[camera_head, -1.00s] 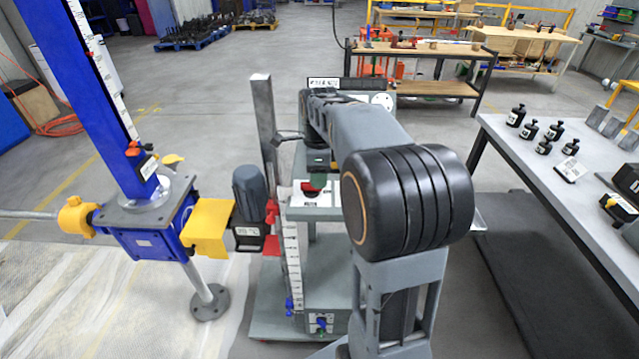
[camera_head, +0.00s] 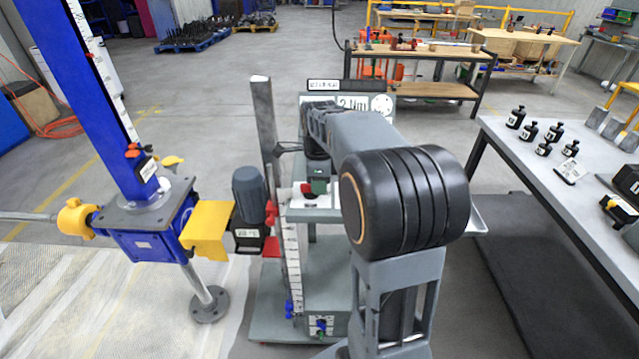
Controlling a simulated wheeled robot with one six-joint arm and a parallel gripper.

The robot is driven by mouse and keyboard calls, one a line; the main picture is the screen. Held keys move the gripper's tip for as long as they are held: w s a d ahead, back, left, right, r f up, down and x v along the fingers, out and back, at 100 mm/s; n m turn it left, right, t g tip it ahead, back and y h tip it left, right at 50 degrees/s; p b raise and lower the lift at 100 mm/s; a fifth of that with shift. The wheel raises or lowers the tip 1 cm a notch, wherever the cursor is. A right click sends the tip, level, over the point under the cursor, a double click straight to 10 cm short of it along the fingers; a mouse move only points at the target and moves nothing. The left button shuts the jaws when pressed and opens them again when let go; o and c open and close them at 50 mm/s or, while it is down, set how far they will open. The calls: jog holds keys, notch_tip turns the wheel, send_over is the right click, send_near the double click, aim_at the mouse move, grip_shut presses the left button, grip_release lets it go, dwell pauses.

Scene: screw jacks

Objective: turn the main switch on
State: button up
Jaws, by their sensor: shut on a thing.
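The main switch (camera_head: 306,188) is a small red handle on a light panel of the grey test stand, in the middle of the head view. My gripper (camera_head: 318,186) comes down on it from above, with a small green part showing at its tips. The gripper is shut on the switch. The fingers and arm hide most of the handle, so its exact angle cannot be told.
A grey motor (camera_head: 249,194) and a blue screw-jack column (camera_head: 100,90) with yellow guards are at left. A table (camera_head: 500,135) with black weights is at right.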

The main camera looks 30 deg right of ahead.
grip_shut()
jog(key=n+p, duration=0.1)
jog(key=n, duration=0.3)
jog(key=shift+w+d+r+p, duration=0.1)
jog(key=shift+w+p, duration=0.25)
jog(key=shift+p, duration=0.05)
jog(key=n, duration=0.2)
jog(key=w+n+p, duration=0.1)
jog(key=n, duration=0.2)
jog(key=shift+n+p, duration=0.3)
jog(key=n, duration=0.3)
jog(key=n+p, duration=0.1)
jog(key=shift+w+a, duration=0.25)
jog(key=shift+w, duration=0.05)
jog(key=shift+w+a+n+p, duration=0.1)
jog(key=shift+a+n+p, duration=0.1)
jog(key=shift+n, duration=0.9)
jog(key=shift+w+a+n+p, duration=0.1)
jog(key=shift+n+p, duration=0.05)
jog(key=shift+n, duration=0.95)
